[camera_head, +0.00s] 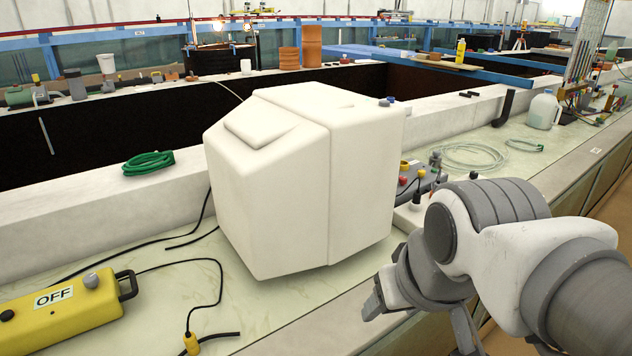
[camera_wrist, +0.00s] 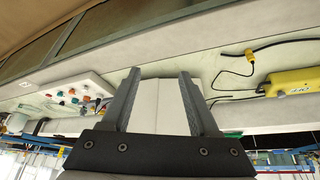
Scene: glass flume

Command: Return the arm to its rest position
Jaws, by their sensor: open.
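My arm reaches in from the right of the head view, bent over the front edge of the counter. My gripper (camera_head: 418,328) hangs low to the right of the large white box, apart from it, with its lower part cut off by the frame. In the wrist view my gripper (camera_wrist: 160,76) has its two dark fingers spread, with nothing held between them. The white box (camera_head: 285,185) also shows behind the fingers in the wrist view (camera_wrist: 160,105).
A yellow control box (camera_head: 60,318) marked OFF lies front left with black cables. The aisle at right looks clear.

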